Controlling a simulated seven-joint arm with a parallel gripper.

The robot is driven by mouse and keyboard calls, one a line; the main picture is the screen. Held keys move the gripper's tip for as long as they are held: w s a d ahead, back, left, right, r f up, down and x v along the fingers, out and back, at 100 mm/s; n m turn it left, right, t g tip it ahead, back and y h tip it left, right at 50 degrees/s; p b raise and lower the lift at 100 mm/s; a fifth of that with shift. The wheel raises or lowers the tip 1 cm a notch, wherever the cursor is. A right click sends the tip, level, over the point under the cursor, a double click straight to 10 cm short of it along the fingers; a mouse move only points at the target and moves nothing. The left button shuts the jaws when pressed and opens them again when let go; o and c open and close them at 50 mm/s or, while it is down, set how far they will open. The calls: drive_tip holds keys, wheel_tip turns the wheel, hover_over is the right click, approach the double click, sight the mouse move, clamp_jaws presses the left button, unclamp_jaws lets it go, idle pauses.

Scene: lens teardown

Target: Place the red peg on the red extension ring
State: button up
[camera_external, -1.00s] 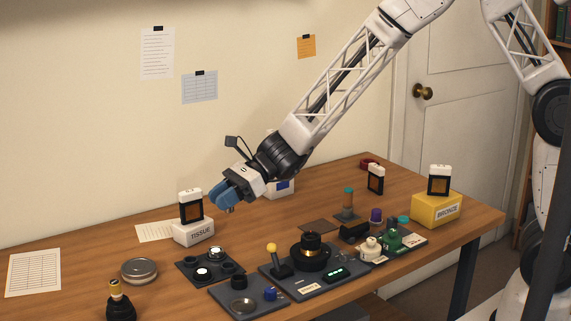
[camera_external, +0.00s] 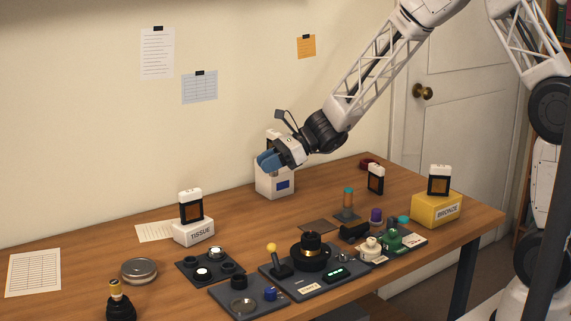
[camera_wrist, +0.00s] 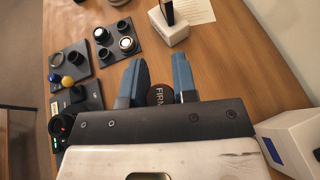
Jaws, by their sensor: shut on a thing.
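My gripper (camera_external: 266,161) is raised over the back of the table, in front of the white box with a blue label (camera_external: 281,184). In the wrist view its blue fingers (camera_wrist: 159,88) are closed around a dark brown round thing lettered "FIRM" (camera_wrist: 158,97), partly hidden by the gripper body. I cannot tell whether this is the red peg. A dark red ring-like thing (camera_external: 368,162) lies at the far back right of the table; it may be the red extension ring. No other red peg can be made out.
Dark trays with small parts (camera_external: 222,298) fill the front middle. A teal-topped post (camera_external: 347,198) stands behind them. The wood is bare between the white box and red ring.

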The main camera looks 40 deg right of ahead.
drive_tip(key=w+d+m+t+h, duration=0.1)
drive_tip(key=w+d+m+t, duration=0.15)
drive_tip(key=d, duration=0.95)
drive_tip(key=w+d+m+t, duration=0.1)
drive_tip(key=w+d, duration=0.2)
drive_tip(key=d, duration=0.9)
drive_tip(key=s+d+m+t+h, duration=0.1)
drive_tip(key=s+d, duration=0.1)
drive_tip(key=d, duration=1)
drive_tip(key=s+d+m+t+h, duration=0.2)
drive_tip(key=d, duration=1)
wheel_tip(320, 180, down, 8)
drive_tip(key=shift+r, duration=0.15)
drive_tip(key=shift+w+n+g, duration=0.2)
drive_tip(key=shift+n+g, duration=0.05)
hover_over(364, 161)
drive_tip(key=shift+s+d+f, duration=0.1)
drive_tip(key=shift+s+f, duration=0.25)
drive_tip(key=shift+f, duration=0.3)
drive_tip(key=shift+w+d+f, duration=0.1)
drive_tip(key=shift+w, duration=0.35)
drive_tip(key=shift+f, duration=1.7)
